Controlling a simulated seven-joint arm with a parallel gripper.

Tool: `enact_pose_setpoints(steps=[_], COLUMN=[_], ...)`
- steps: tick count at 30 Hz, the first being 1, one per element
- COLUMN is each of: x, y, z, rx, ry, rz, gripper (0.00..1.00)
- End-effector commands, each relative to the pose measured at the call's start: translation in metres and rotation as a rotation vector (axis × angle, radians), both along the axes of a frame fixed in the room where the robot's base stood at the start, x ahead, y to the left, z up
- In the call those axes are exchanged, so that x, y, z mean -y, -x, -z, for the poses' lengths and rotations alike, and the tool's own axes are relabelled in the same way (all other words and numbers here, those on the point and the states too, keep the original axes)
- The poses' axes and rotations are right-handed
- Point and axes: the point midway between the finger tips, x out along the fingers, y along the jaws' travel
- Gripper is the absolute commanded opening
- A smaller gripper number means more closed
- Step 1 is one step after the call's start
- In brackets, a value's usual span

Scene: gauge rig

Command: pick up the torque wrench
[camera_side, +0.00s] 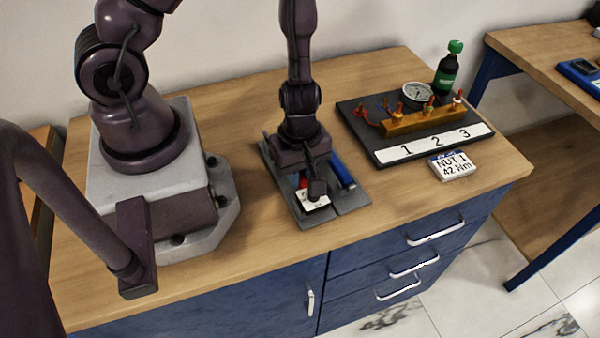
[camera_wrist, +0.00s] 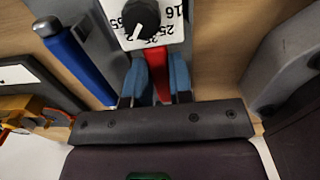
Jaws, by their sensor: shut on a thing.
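The torque wrench appears to be the tool with a red bar (camera_wrist: 158,62) and a white numbered dial plate with a black knob. The plate (camera_side: 314,203) shows near the front of a grey tray (camera_side: 346,205) in the side view. My gripper (camera_wrist: 160,80) is shut on the red bar, with one blue finger on each side. In the side view my gripper (camera_side: 305,178) is low over the tray and hides most of the tool. I cannot tell whether the tool touches the tray.
A blue cylinder (camera_side: 343,171) lies on the tray, right of my gripper. Farther right is a dark board (camera_side: 372,142) with a brass block, a round gauge and numbers.

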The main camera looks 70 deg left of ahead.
Motion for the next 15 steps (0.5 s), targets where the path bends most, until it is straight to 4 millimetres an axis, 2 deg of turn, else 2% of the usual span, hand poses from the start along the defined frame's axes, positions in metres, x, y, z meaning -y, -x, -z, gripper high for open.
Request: enact_pose_setpoints(steps=[15], x=[-0.001], y=[-0.001], z=[-0.018], rx=[0.003], ry=[-0.003], rz=[-0.003], gripper=[0.00])
